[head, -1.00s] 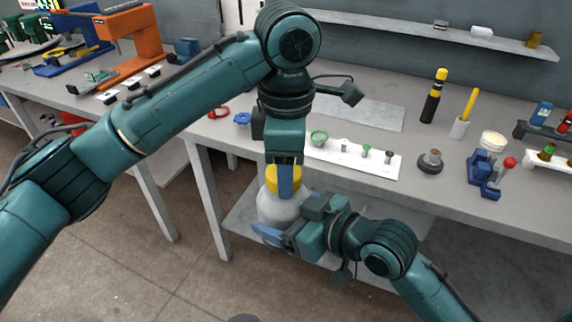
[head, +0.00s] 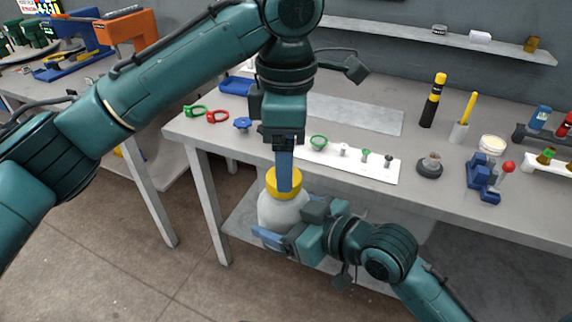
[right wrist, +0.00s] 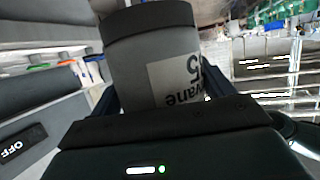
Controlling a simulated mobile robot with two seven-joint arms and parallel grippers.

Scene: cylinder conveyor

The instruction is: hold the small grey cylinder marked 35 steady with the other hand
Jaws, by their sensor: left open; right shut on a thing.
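The small grey cylinder (head: 280,212) is pale, with a yellow collar (head: 270,184) on top, and is off the front edge of the bench. In the right wrist view the cylinder (right wrist: 130,65) fills the jaws; its label shows "vane" and a 5, with the rest cut off. My right gripper (head: 283,236) is shut around its side. My left gripper (head: 285,188) points straight down from above, open, with a blue finger in front of the yellow collar. I cannot tell whether that finger touches it. The cylinder's lower part is hidden by the right gripper.
The bench (head: 345,195) lies behind, with a white strip (head: 330,156) of small parts. A dark round base (head: 430,165) and a blue fixture (head: 484,178) stand to the right. A lower shelf (head: 240,222) is beneath. Floor is open at front left.

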